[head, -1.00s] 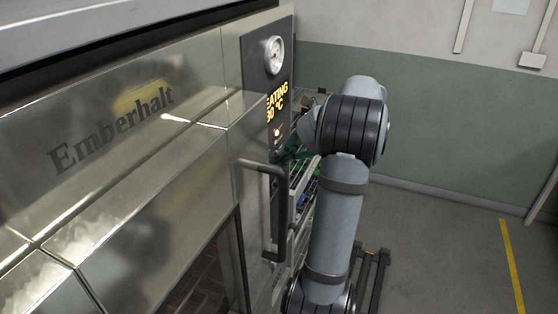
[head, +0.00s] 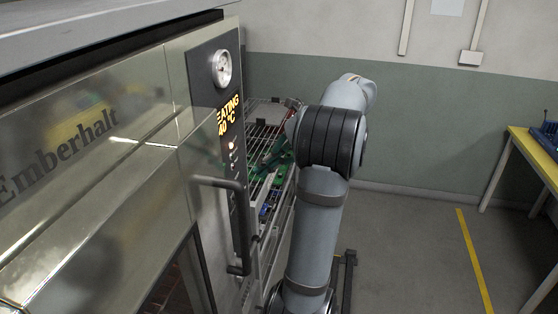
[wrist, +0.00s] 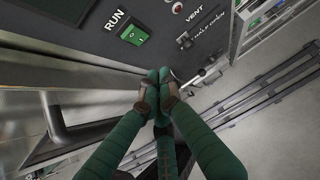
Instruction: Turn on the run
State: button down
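The RUN switch (wrist: 137,34) is a lit green rocker under the label RUN on the dark control panel, at the upper left of the wrist view. I see no clear contact with the switch. In the head view the oven's panel (head: 214,110) shows a display (head: 229,116) reading "EATING 40 °C", its first letter cut off. My gripper cannot be clearly made out there.
A bar door handle (head: 235,225) juts from the oven front. A VENT control (wrist: 184,40) sits right of the switch. A wire rack (head: 262,125) with green and blue items stands beyond the oven. A yellow table (head: 530,150) is at far right; the floor between is clear.

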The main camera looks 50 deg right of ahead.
jog(key=v, duration=0.5)
jog(key=shift+s+d+f, duration=0.1)
jog(key=shift+s+f, duration=0.1)
jog(key=shift+f, duration=0.1)
jog(key=shift+w, duration=0.1)
jog(key=w+a+f+g, duration=0.1)
jog(key=w+a+f, duration=0.2)
jog(key=w+f, duration=0.35)
jog(key=v, duration=0.4)
jog(key=shift+s+a, duration=0.1)
jog(key=shift+a, duration=0.2)
